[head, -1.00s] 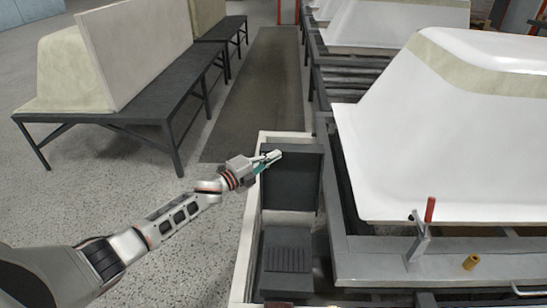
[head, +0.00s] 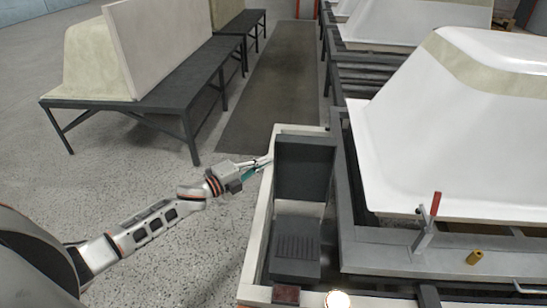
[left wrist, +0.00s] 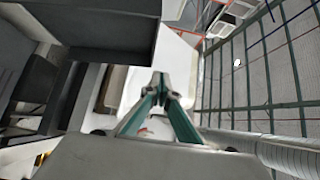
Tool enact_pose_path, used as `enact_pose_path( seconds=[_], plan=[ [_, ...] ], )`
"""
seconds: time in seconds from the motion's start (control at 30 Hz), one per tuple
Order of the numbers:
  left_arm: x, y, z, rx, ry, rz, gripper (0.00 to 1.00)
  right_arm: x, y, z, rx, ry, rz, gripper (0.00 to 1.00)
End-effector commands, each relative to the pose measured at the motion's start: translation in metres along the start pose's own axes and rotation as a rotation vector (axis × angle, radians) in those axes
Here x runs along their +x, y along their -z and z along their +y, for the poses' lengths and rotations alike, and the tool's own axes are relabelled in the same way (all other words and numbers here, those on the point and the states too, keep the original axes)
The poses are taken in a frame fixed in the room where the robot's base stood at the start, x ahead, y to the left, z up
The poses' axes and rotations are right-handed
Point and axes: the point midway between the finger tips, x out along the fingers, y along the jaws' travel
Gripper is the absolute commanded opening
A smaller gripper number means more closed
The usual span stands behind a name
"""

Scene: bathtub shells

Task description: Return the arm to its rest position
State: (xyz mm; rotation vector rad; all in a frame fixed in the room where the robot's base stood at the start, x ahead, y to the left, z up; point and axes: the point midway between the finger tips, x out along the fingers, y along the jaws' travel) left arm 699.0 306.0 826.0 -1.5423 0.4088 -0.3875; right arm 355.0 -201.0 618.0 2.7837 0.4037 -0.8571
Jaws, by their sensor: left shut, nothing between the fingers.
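My left arm comes in from the left in the head view. My left gripper (head: 268,160) is shut and empty, at the left edge of the pale-rimmed box frame, close to the dark upright panel (head: 304,168). I cannot tell whether it touches the rim. In the left wrist view the two green-sided fingers (left wrist: 160,80) meet at their tips with nothing between them. My right gripper is not in view.
A white bathtub shell (head: 455,130) rests on a grey metal frame with a red-handled clamp (head: 431,220) and a yellow cylinder (head: 474,257). A dark bench (head: 165,88) with pale shells stands at the back left. Open floor (head: 110,190) lies around my arm.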

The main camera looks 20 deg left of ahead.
Motion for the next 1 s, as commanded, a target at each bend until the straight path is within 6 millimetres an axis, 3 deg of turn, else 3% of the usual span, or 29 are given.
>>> enact_pose_path(
  seconds=[0.27,0.37,0.47,0.67,0.8,1.0],
  plan=[
    [-0.007,0.004,0.003,-0.017,-0.002,-0.003,0.0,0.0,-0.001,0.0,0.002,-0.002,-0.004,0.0],
    [-0.014,0.022,0.022,-0.099,-0.016,-0.018,0.0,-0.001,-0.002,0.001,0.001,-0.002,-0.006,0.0],
    [-0.03,0.054,0.053,-0.259,-0.042,-0.058,0.0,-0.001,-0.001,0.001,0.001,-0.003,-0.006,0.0],
    [-0.087,0.127,0.122,-0.678,-0.124,-0.205,0.0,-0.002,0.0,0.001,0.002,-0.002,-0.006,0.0],
    [-0.139,0.175,0.161,-0.965,-0.191,-0.34,0.0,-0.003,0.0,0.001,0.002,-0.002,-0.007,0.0],
    [-0.21,0.229,0.197,-1.292,-0.27,-0.533,0.0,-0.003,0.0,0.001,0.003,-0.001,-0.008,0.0]
  ],
)
